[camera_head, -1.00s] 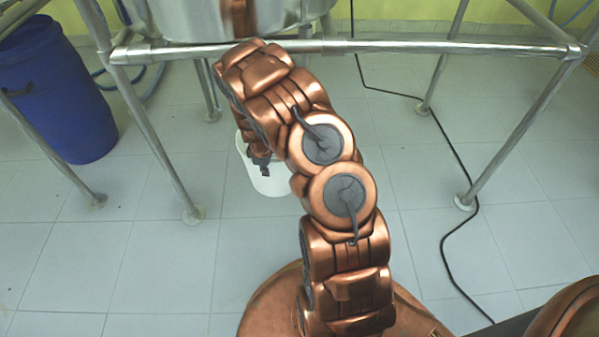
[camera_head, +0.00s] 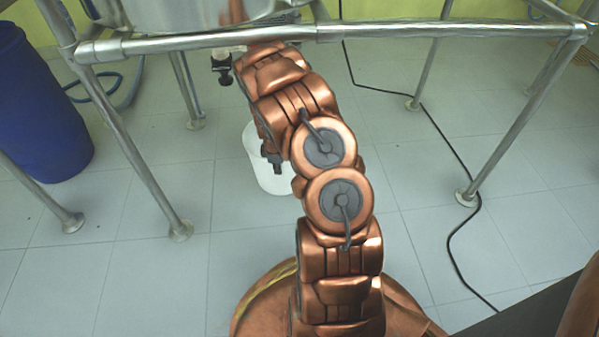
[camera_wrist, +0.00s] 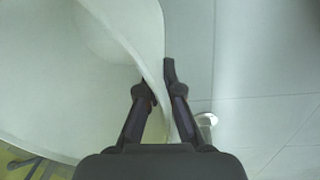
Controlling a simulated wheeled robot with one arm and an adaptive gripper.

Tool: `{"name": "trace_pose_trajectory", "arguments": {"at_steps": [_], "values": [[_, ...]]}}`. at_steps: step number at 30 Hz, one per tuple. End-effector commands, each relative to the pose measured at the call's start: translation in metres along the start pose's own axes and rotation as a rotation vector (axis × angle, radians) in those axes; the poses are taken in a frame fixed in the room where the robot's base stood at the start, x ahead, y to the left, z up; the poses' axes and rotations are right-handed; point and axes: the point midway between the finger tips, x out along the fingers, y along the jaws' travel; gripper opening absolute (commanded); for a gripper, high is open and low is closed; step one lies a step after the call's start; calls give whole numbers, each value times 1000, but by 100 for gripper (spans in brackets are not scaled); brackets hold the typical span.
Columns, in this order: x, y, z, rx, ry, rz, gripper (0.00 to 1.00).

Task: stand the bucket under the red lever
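The white bucket (camera_head: 258,172) is upright under the front of the steel frame, partly hidden behind my arm. I cannot tell whether it touches the floor. My gripper (camera_head: 276,163) is at its rim. In the wrist view the bucket wall (camera_wrist: 122,35) runs between the fingers of my gripper (camera_wrist: 156,82), one inside and one outside, and they look closed on it. A dark valve fitting (camera_head: 222,66) hangs below the tank (camera_head: 165,15), left of my arm and behind the bucket. No red lever can be made out clearly.
The steel frame's front bar (camera_head: 385,32) crosses above the bucket, with a front leg (camera_head: 135,160) to its left and another (camera_head: 515,115) to the right. A blue barrel (camera_head: 40,110) stands at left. A black cable (camera_head: 447,240) lies on the floor at right.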

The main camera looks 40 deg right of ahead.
Motion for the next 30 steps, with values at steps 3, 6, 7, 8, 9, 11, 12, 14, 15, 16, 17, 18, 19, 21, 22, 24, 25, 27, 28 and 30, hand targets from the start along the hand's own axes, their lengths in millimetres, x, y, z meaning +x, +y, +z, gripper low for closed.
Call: {"name": "trace_pose_trajectory", "arguments": {"at_steps": [3,6,7,8,9,11,12,14,15,16,17,18,19,21,22,24,25,27,28,30], "values": [[7,12,23,5,0,5,0],[9,19,40,5,-1,5,0],[10,20,44,6,-1,4,0],[10,22,48,5,-1,3,0],[11,24,53,5,-1,2,0],[11,26,59,4,-1,1,0],[11,28,62,4,-1,1,0],[11,30,64,3,0,2,0],[10,30,66,2,0,2,0],[10,31,66,1,0,2,0],[10,31,67,1,0,2,0],[10,32,67,1,0,2,0],[10,32,68,2,0,3,0],[11,33,71,2,0,3,0],[11,34,72,3,0,4,0],[14,36,76,2,0,4,0],[18,34,75,1,-1,4,0],[25,33,74,1,-1,3,0],[29,33,75,1,-1,3,0],[36,32,75,1,0,3,0]]}}
